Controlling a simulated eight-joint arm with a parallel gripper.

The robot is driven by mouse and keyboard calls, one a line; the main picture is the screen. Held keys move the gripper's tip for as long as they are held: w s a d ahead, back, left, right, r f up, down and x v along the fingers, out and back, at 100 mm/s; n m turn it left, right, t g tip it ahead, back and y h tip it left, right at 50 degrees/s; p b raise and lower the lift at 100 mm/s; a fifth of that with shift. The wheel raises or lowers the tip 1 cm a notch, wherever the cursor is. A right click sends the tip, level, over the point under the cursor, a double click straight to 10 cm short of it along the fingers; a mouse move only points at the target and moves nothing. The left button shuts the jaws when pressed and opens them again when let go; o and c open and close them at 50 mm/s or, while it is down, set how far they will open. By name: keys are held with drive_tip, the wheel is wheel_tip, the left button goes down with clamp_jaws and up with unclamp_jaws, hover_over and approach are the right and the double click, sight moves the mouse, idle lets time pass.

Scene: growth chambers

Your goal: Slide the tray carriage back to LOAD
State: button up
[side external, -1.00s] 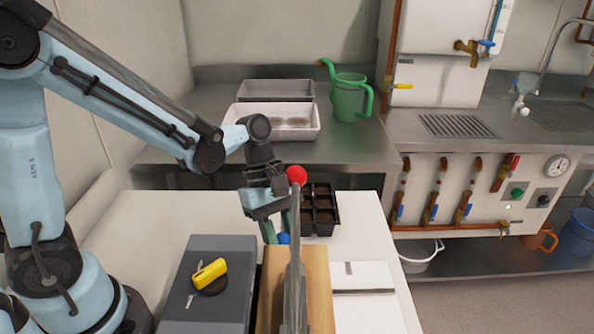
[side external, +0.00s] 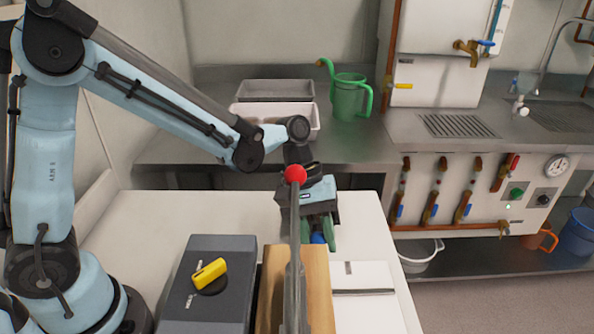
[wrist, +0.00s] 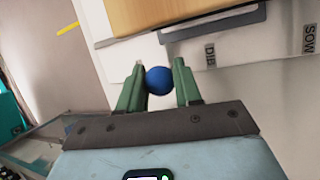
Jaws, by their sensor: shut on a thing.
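My gripper (side external: 318,232) has green fingers and is shut on a blue ball knob (wrist: 159,80), which sits between the fingertips in the wrist view. The knob also shows as a small blue patch below my gripper in the side view. My gripper is just behind the wooden block (side external: 318,285) and the grey lever with a red ball (side external: 295,174). The black cell tray is hidden in the side view. I cannot make out the carriage itself. A white surface (wrist: 255,85) in the wrist view carries the labels DIB and SOW; no LOAD label shows.
A dark grey box (side external: 232,300) with a yellow handle (side external: 209,273) stands left of the block. A white flat piece (side external: 363,278) lies on its right. Behind are a white tray (side external: 308,112) and a green watering can (side external: 349,98). The white table (side external: 150,225) is clear at left.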

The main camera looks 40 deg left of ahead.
sight(376, 264)
drive_tip(key=shift+w+d+r+n, duration=0.1)
drive_tip(key=shift+w+d+n, duration=1.9)
drive_tip(key=shift+w+n, duration=0.15)
drive_tip(key=shift+w+d+n, duration=1.95)
drive_tip(key=shift+w+n, duration=0.1)
drive_tip(key=shift+w, duration=0.05)
drive_tip(key=o, duration=0.7)
drive_tip(key=shift+d, duration=0.1)
drive_tip(key=shift+s+r, duration=0.1)
drive_tip(key=shift+r, duration=0.05)
drive_tip(key=shift+r, duration=3.9)
drive_tip(key=s+a+m+t+y, duration=0.1)
drive_tip(key=s+a+m+t, duration=0.1)
drive_tip(key=s+a+m, duration=0.3)
drive_tip(key=s+a+m+t+y, duration=0.2)
drive_tip(key=s+a+m, duration=0.3)
drive_tip(key=a, duration=0.4)
drive_tip(key=s+a+m+t+y, duration=0.1)
drive_tip(key=s+a+m+t, duration=0.3)
drive_tip(key=a, duration=0.4)
drive_tip(key=shift+s+r+m+y, duration=0.1)
drive_tip(key=shift+s+m+y, duration=0.35)
drive_tip(key=shift+m, duration=0.55)
